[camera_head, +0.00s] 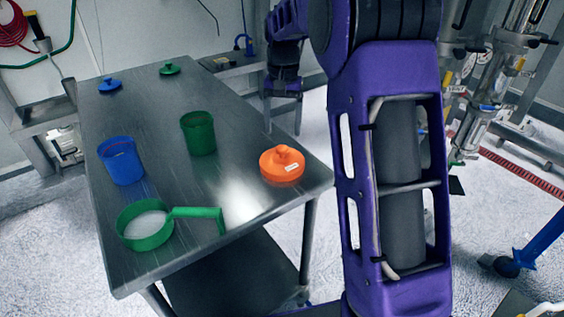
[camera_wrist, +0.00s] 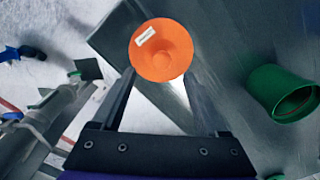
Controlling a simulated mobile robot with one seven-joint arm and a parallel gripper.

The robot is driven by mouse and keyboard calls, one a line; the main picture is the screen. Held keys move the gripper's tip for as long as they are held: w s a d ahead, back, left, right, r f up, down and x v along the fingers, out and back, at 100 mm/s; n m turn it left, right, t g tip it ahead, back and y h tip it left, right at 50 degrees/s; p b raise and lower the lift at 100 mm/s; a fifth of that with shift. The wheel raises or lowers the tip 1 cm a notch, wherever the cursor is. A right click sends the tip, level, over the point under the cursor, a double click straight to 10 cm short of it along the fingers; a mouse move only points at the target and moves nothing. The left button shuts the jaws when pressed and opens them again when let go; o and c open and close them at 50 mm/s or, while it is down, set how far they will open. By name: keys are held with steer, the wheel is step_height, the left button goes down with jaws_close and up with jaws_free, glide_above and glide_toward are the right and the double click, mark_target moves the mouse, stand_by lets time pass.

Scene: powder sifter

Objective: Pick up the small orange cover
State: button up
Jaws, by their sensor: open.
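The small orange cover (camera_head: 280,168) is round with a knob on top and a white label. It lies on the metal table near its right corner. In the wrist view the cover (camera_wrist: 161,50) shows just beyond my fingertips, roughly centred between them. My gripper (camera_head: 282,128) is open and empty, its fingers pointing down. In the head view it appears above and behind the cover, apart from it. In the wrist view the two dark fingers of my gripper (camera_wrist: 158,78) stand on either side below the cover.
The metal table (camera_head: 190,245) also holds a green cup (camera_head: 198,133), a blue cup (camera_head: 122,162), a green sieve with a handle (camera_head: 147,226), a blue lid (camera_head: 110,86) and a green lid (camera_head: 169,69). The table around the orange cover is clear.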

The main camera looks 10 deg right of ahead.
mark_target(282, 148)
step_height(282, 148, down, 7)
steer(key=shift+w+a+r+b, duration=0.1)
steer(key=shift+r+b, duration=0.05)
steer(key=shift+b, duration=0.4)
jaws_close()
